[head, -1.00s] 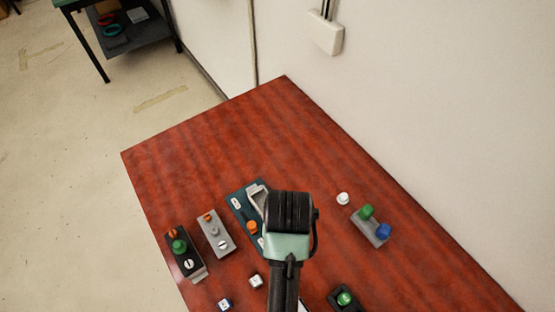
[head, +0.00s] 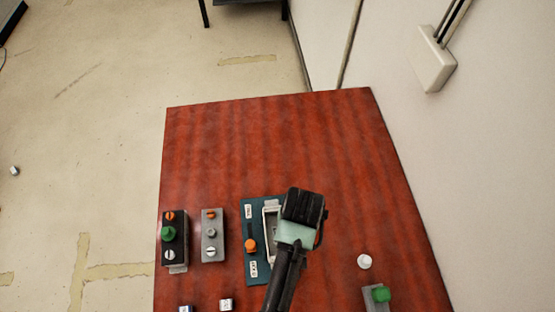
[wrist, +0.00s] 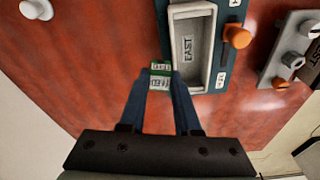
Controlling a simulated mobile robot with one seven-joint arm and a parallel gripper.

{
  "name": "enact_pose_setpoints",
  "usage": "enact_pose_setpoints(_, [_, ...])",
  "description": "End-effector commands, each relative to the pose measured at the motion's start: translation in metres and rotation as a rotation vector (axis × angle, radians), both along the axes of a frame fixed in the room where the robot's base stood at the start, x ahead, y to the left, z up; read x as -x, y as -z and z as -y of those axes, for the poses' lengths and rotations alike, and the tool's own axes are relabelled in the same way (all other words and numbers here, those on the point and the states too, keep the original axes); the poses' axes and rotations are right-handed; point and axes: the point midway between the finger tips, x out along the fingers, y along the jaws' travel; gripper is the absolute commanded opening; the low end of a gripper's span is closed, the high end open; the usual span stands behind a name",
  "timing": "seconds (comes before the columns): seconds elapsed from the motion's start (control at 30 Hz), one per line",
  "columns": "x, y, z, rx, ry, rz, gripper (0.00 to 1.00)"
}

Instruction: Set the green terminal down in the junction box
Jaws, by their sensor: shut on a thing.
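My gripper (wrist: 160,88) is shut on a small green terminal (wrist: 160,69) with white lettered faces, held between the fingertips in the wrist view. An open pale grey box (wrist: 187,73) marked EAST, which looks like the junction box, sits on a teal board (wrist: 221,82) just right of the terminal. The terminal is beside the box's left wall, not inside it; its height above the table is unclear. In the head view, my wrist (head: 299,213) covers part of the box (head: 268,225) and hides the fingertips and terminal.
An orange knob (head: 250,246) stands on the teal board. Left are a grey block (head: 213,235) and a black block (head: 174,250) with knobs. A white knob (head: 365,261) and a green knob (head: 380,294) stand right. The table's far part (head: 270,140) is clear.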

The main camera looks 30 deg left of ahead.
Motion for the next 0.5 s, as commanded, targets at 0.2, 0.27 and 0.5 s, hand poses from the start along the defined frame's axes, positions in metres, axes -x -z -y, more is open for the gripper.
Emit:
enact_pose_setpoints(0.2, [0.017, -0.019, -0.03, 0.0, -0.171, -0.002, 0.0])
enact_pose_setpoints(0.27, [0.02, -0.019, -0.035, -0.001, -0.198, -0.001, 0.0])
enact_pose_setpoints(0.5, [0.023, -0.011, -0.04, -0.001, -0.233, 0.001, 0.0])
